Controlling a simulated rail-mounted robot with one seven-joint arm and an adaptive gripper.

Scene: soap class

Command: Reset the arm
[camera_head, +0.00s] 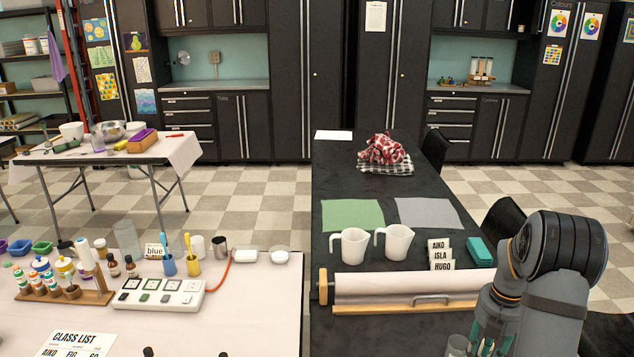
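My arm (556,300) stands folded at the lower right, over the near right end of the dark table. Its dark ringed joint (566,246) is uppermost, and grey links run down toward the bottom edge.
The dark table (345,190) holds two white jugs (354,246), a paper roll (410,284), name cards (440,254) and a teal box (481,250) near my arm. The left table (250,320) carries soap supplies. A black chair (503,219) stands behind my arm.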

